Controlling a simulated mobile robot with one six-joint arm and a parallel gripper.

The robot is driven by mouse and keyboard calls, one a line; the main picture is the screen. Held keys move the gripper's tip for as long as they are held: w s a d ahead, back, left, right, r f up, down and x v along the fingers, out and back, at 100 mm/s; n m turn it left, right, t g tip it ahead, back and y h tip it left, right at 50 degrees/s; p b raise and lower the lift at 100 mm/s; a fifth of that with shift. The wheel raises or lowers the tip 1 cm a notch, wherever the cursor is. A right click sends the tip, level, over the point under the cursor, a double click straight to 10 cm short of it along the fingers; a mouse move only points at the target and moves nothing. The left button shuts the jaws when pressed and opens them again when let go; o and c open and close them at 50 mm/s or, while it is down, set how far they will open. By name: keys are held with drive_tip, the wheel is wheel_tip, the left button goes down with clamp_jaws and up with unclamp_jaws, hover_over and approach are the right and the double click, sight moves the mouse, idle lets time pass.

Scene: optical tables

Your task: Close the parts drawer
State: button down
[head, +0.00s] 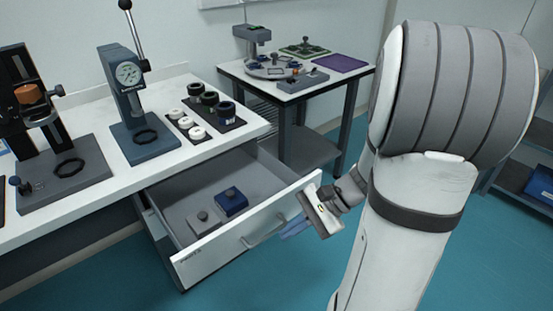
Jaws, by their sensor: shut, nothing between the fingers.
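The parts drawer (230,240) stands pulled out from under the white bench top, with its inside in view. Inside it are a blue block with a knob (231,202) and a grey block with a knob (203,221). A bar handle (264,233) is on the drawer's white front. My gripper (292,229) is at the right part of that front, close to the handle's right end. Its bluish fingers are shut with nothing held. I cannot tell whether they touch the handle or the front.
The bench top (202,157) above the drawer carries a blue dial-gauge press (143,140), another press stand (60,188) and a dark tray of round parts (205,119). A second table (287,86) stands behind. Teal floor (265,292) is open before the drawer.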

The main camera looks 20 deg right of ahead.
drive_tip(key=w+d+f+m+t+h+b, duration=0.1)
drive_tip(key=d+f+m+t+b, duration=0.1)
drive_tip(key=d+f+m+t, duration=0.45)
drive_tip(key=w+d+f+m+t+h+b, duration=0.2)
drive_tip(key=d+m+t, duration=0.3)
drive_tip(key=d, duration=0.4)
drive_tip(key=w+d+f+m+t+h+b, duration=0.1)
drive_tip(key=d+f+m+t+b, duration=0.3)
drive_tip(key=d+m, duration=0.3)
drive_tip(key=x, duration=1.4)
drive_tip(key=shift+f, duration=0.3)
